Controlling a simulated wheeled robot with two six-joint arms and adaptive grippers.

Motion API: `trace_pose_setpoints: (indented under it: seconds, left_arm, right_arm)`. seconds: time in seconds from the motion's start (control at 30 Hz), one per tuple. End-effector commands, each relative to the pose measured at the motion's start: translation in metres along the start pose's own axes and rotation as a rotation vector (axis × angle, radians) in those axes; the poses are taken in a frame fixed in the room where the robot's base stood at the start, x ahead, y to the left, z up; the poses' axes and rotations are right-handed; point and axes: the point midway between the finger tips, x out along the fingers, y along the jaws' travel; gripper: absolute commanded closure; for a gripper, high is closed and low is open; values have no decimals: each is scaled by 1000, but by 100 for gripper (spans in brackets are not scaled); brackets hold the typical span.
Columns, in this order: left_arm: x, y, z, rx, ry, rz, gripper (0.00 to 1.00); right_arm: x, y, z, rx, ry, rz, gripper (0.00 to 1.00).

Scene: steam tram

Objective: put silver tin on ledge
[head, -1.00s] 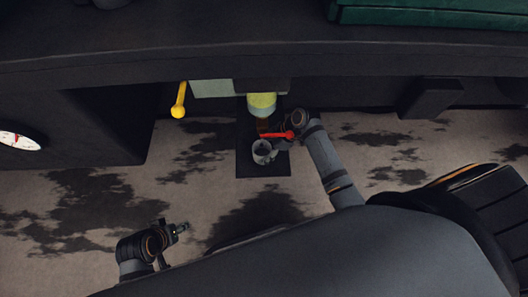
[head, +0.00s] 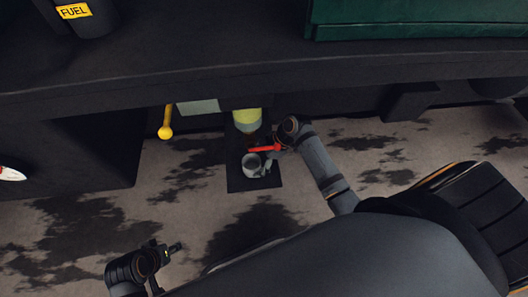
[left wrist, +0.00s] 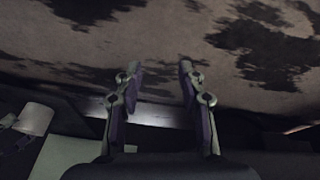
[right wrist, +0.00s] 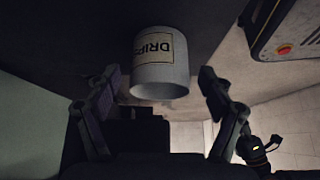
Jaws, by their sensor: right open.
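The silver tin (head: 251,166) is a small grey open-topped can on a dark plate (head: 240,186) low in the middle of the head view. In the right wrist view the tin (right wrist: 160,62) shows a pale label reading "DRIP". My right gripper (head: 273,157) is at the tin's right side; in its wrist view its open fingers (right wrist: 158,82) lie either side of the tin's near end, and I cannot tell if they touch it. My left gripper (head: 178,248) is away at lower left, open and empty in its wrist view (left wrist: 157,84). A long dark ledge (head: 200,75) crosses above the tin.
A red lever (head: 264,149) and a yellow-green cylinder (head: 247,121) are just above the tin. A yellow-knobbed handle (head: 166,132) hangs to the left. A FUEL can (head: 80,17) and a green box (head: 400,19) are on the dark surface. Stained floor (head: 190,210) lies around.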

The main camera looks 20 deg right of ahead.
Motion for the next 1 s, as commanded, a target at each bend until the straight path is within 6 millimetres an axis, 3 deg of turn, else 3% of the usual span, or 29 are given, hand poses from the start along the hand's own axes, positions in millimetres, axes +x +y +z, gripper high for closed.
trace_pose_setpoints:
  seconds: [0.03, 0.2, 0.4, 1.0]
  left_arm:
    - [-12, -1, -4, 2, -19, -7, 60]
    - [-32, -6, -4, 5, -106, -33, 60]
    - [-46, -11, -2, 4, -172, -54, 60]
    - [-48, -12, -1, 3, -189, -60, 60]
  right_arm:
    - [-18, 1, -2, -2, -5, 2, 19]
    - [-60, 0, -1, -2, -6, 2, 19]
    - [-91, 0, -1, -1, -4, 1, 19]
    - [-97, 0, 0, 1, 0, 0, 19]
